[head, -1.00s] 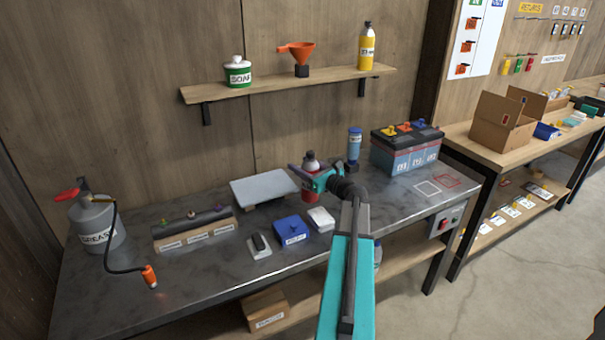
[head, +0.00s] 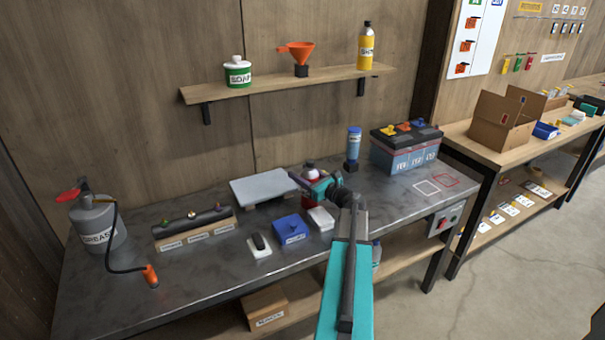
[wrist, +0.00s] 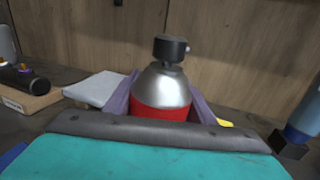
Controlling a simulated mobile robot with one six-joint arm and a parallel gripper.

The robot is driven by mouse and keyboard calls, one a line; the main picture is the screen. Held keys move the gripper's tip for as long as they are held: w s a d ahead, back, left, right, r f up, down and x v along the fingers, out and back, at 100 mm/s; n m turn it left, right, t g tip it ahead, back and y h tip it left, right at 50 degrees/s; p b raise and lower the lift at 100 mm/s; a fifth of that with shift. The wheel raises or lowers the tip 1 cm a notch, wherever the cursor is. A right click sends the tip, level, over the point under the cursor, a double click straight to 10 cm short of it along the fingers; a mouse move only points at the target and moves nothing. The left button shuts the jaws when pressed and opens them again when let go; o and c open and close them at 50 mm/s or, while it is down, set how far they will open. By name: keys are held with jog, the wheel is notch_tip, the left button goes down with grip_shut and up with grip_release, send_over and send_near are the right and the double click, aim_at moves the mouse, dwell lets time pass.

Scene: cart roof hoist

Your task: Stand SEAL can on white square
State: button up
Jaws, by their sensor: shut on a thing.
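A red can with a silver shoulder and black cap (wrist: 165,100) is between my gripper's purple fingers in the wrist view. It is upright, and no label text is legible from here. In the head view the can (head: 309,169) is partly hidden by my gripper (head: 312,186), which is shut on it behind the blue box. I cannot tell whether its base touches the bench. The white square outline (head: 427,187) is on the bench's right part, in front of the battery and well to the right of the can. Nothing stands on it.
The battery (head: 405,155) and a blue canister (head: 354,145) on a dark block stand at the back right. A red outline (head: 446,181) adjoins the white one. A grey plate (head: 263,187), blue box (head: 290,229) and white block (head: 320,218) are near the can.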

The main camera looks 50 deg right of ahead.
jog(key=shift+f, duration=0.1)
jog(key=o, duration=1.4)
jog(key=shift+r, duration=0.2)
jog(key=shift+s+f, duration=0.15)
jog(key=shift+s, duration=0.15)
jog(key=s+b, duration=0.1)
jog(key=s, duration=0.2)
jog(key=s+a+b, duration=0.1)
jog(key=s, duration=0.3)
jog(key=s+b, duration=0.1)
jog(key=s, duration=0.3)
jog(key=shift+s+a, duration=0.15)
jog(key=shift+a, duration=0.1)
